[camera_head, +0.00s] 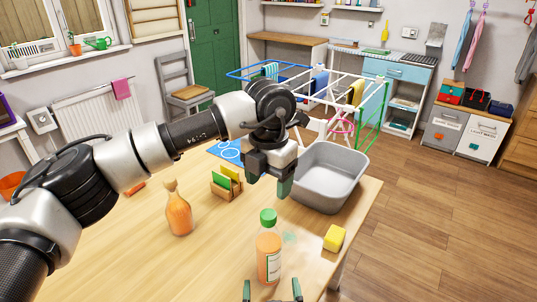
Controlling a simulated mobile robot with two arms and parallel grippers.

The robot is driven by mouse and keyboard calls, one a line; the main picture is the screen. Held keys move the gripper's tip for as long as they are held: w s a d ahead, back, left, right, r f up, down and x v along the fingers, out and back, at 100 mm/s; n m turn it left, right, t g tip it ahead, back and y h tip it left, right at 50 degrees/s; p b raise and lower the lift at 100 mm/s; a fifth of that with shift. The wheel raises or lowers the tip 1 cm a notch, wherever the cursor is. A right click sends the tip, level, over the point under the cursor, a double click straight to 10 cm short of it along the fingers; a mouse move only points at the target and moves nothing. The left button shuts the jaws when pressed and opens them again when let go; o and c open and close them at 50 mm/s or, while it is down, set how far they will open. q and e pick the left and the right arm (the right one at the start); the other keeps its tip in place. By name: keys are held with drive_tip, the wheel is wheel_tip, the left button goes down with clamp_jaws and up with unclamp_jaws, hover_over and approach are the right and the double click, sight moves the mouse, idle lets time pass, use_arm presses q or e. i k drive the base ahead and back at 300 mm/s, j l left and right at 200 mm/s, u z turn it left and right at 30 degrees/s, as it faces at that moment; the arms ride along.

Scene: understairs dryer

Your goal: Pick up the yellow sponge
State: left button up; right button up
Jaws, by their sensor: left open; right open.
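A yellow sponge (334,238) lies on the wooden table (130,262) near its right edge, to the right of a bottle with a green cap (268,250). My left gripper (270,180) is above the table, up and left of the sponge, beside the grey basin; it is open and nothing shows between its fingers. My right gripper (272,291) shows only as two fingertips at the bottom edge, below the bottle and lower left of the sponge. It is open, and the rest of it is out of the picture.
A grey basin (330,178) stands at the table's back right. A wooden holder (226,188) with green and yellow pieces and an orange bottle (178,212) stand to the left. A drying rack (372,120) is behind the table. The front left of the table is clear.

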sight(335, 237)
drive_tip(key=k+l, duration=0.15)
drive_tip(key=k, duration=0.35)
drive_tip(key=k+l, duration=0.1)
drive_tip(key=k, duration=0.4)
drive_tip(key=k+l, duration=0.15)
drive_tip(key=k, duration=0.3)
